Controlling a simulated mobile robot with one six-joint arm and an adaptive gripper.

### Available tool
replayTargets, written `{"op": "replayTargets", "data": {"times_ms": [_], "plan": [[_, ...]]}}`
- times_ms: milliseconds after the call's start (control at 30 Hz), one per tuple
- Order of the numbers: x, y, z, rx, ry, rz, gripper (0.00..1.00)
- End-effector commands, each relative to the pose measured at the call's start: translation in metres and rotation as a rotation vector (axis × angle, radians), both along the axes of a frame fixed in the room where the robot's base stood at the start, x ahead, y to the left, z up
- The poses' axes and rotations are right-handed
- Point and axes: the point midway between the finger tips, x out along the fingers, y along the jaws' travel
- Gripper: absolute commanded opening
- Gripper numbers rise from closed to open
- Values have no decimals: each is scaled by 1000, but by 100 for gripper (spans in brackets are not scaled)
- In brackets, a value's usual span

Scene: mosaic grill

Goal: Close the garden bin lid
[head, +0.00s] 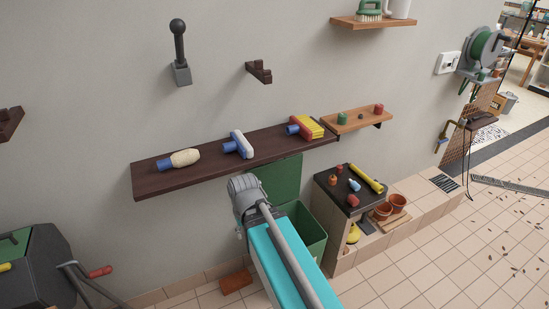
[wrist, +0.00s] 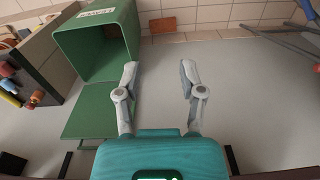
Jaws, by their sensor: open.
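The green garden bin (head: 312,238) stands on the floor against the wall, partly hidden behind my arm in the head view. Its lid (head: 282,180) is open, standing up against the wall at the bin's back edge. In the wrist view the bin (wrist: 112,62) is at the upper left with its empty-looking inside showing, and the flat lid (wrist: 90,128) is below it. My gripper (wrist: 158,72) is open and empty, beside the bin and lid and apart from both; its left finger appears close to the bin's edge. In the head view my arm hides the fingertips.
A dark shelf (head: 215,165) with several brushes runs above the bin. A brown brick (head: 236,282) lies on the floor. A grill (head: 35,265) is at the left.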

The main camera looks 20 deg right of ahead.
Motion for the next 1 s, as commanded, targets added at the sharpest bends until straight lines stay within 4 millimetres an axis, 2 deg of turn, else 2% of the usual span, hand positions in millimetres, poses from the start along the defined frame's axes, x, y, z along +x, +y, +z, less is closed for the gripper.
{"op": "replayTargets", "data": {"times_ms": [100, 133, 267, 433, 567, 767, 1000], "plan": [[14, -1, -11, 38, -34, -27, 51], [19, -11, -14, 52, -46, -34, 51], [47, -19, -30, 138, -124, -100, 51], [99, -32, -49, 297, -269, -238, 51], [142, -51, -59, 430, -396, -373, 51], [202, -99, -64, 631, -590, -605, 51], [255, -185, -64, 859, -816, -912, 51]]}}
